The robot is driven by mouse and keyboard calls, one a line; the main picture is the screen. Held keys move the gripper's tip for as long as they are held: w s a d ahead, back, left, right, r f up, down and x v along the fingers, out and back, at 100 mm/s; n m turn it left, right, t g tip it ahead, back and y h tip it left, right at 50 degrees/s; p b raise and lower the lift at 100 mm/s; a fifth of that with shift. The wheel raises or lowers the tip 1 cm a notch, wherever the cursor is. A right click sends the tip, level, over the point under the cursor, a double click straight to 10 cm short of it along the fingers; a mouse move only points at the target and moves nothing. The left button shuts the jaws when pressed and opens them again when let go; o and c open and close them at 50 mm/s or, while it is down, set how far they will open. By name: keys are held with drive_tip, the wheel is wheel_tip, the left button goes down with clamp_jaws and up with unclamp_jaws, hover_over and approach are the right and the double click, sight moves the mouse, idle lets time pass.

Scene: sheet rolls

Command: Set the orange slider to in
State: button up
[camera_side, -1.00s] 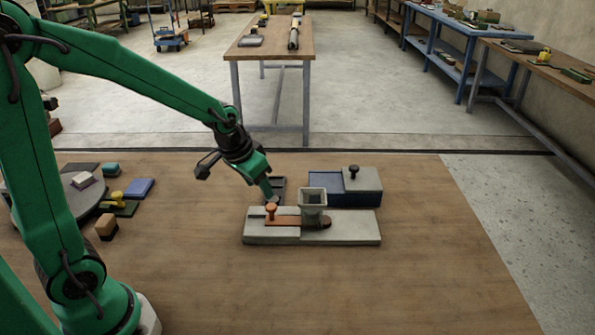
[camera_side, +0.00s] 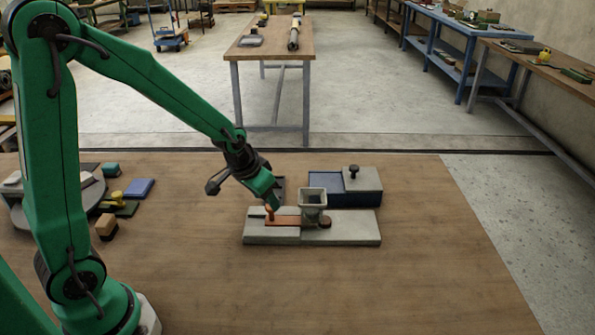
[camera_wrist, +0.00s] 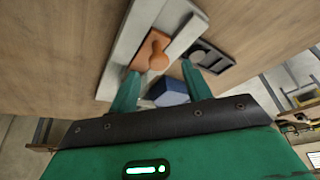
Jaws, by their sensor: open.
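The orange slider (camera_side: 284,221) lies flat on a pale grey base (camera_side: 350,235), with its upright knob at the left end. Its right part passes under a grey hopper-like block (camera_side: 312,197), and a dark round end shows to the right of that. My gripper (camera_side: 271,205) is at the knob and partly covers it in the side view. In the wrist view the orange slider (camera_wrist: 152,52) and its knob show just beyond and between the fingertips of my gripper (camera_wrist: 160,78). The fingers are apart; contact with the knob cannot be told.
A blue box with a grey lid and dark knob (camera_side: 362,180) stands behind the base. A dark tray (camera_wrist: 211,58) is beside the base. A round grey platform, a blue block (camera_side: 139,188) and a tan block (camera_side: 106,228) lie at left. The table front is clear.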

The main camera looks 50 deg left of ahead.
drive_tip(key=shift+x, duration=1.4)
drive_tip(key=shift+w, duration=0.1)
clamp_jaws()
